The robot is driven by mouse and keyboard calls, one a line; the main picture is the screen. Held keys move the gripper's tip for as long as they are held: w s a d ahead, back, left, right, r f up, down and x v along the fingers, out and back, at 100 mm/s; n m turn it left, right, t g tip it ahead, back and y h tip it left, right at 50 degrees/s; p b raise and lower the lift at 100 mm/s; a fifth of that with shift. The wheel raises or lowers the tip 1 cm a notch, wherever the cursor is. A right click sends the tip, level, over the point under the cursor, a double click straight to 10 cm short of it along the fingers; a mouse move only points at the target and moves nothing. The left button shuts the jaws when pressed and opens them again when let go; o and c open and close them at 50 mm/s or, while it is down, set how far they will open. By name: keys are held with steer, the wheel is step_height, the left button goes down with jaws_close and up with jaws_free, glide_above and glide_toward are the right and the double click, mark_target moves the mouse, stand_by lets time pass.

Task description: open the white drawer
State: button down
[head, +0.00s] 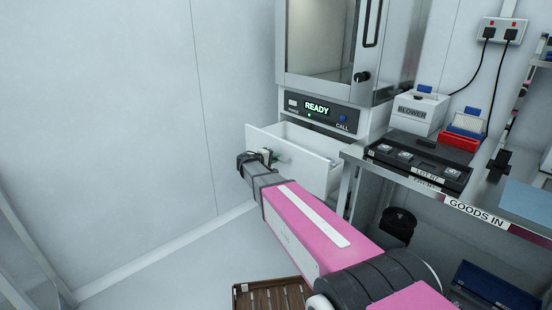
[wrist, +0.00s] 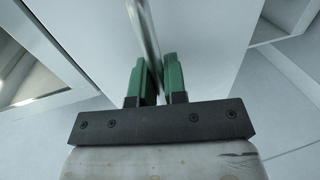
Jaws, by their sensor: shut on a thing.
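The white drawer (head: 310,152) sits under the READY panel of the machine and stands pulled out, with its inside showing from above. My gripper (head: 267,156) is at the drawer's front face in the head view. In the wrist view my gripper (wrist: 158,82) has its green fingers shut around a thin metal bar handle (wrist: 146,35) on the white drawer front (wrist: 195,40). The handle is mostly hidden by my gripper in the head view. How far the drawer can travel cannot be told.
The machine's panel (head: 320,112) reads READY. To the right, a GOODS IN bench (head: 475,213) holds a black tray (head: 420,160), a BLOWER box (head: 415,112) and a red box (head: 458,140). A brown slatted crate (head: 270,296) is on the floor. The floor left of my arm is clear.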

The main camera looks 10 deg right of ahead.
steer(key=c, duration=1.2)
jaws_free()
steer(key=shift+a, duration=0.1)
steer(key=v, duration=1)
steer(key=shift+s+a, duration=0.2)
steer(key=shift+a, duration=0.05)
steer(key=s+d+f+m+g+y, duration=0.2)
steer(key=s+d+f+g+y, duration=0.3)
steer(key=s, duration=0.4)
steer(key=s+d+f+m+g+y, duration=0.2)
steer(key=s+d+f+y, duration=0.1)
steer(key=s+d+f, duration=0.5)
steer(key=s+m+y, duration=0.1)
steer(key=s, duration=0.2)
steer(key=s+a+f+g+y, duration=0.1)
steer(key=s+y, duration=0.1)
steer(key=s+a+m+y, duration=0.1)
steer(key=s+y, duration=0.1)
steer(key=s, duration=0.1)
steer(key=shift+s+a+f+m+g, duration=0.15)
steer(key=shift+s+f+m+g, duration=0.15)
steer(key=shift+f+g, duration=0.1)
